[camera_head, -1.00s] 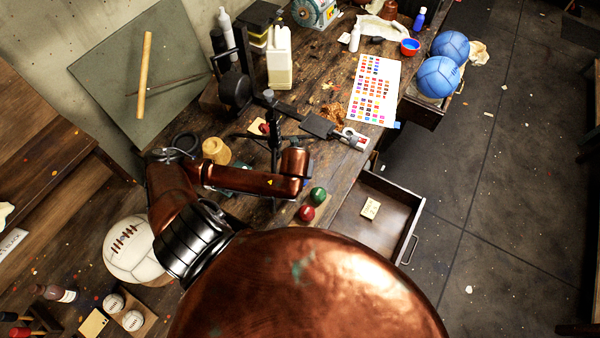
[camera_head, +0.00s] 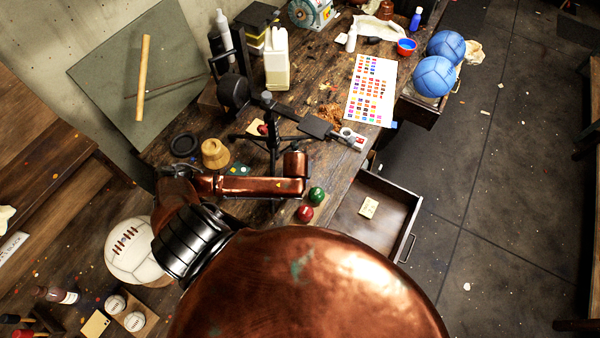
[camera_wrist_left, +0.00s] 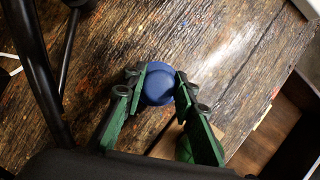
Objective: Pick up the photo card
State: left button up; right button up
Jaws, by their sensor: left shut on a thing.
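A small pale card (camera_head: 369,207) with faint marks lies in the open drawer; I cannot tell for sure whether it is the photo card. In the head view the left arm's copper link (camera_head: 262,187) hides this gripper and the blue ball. My right gripper is not shown.
A red ball (camera_head: 305,213) and a green ball (camera_head: 317,194) sit near the arm's end. The black stand (camera_head: 272,145) rises just behind the arm. The open drawer (camera_head: 401,190) juts out at the right. A colour chart (camera_head: 371,90) lies flat on the bench.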

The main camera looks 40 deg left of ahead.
pick_arm(q)
jog(key=o, duration=1.2)
jog(key=shift+c, duration=0.2)
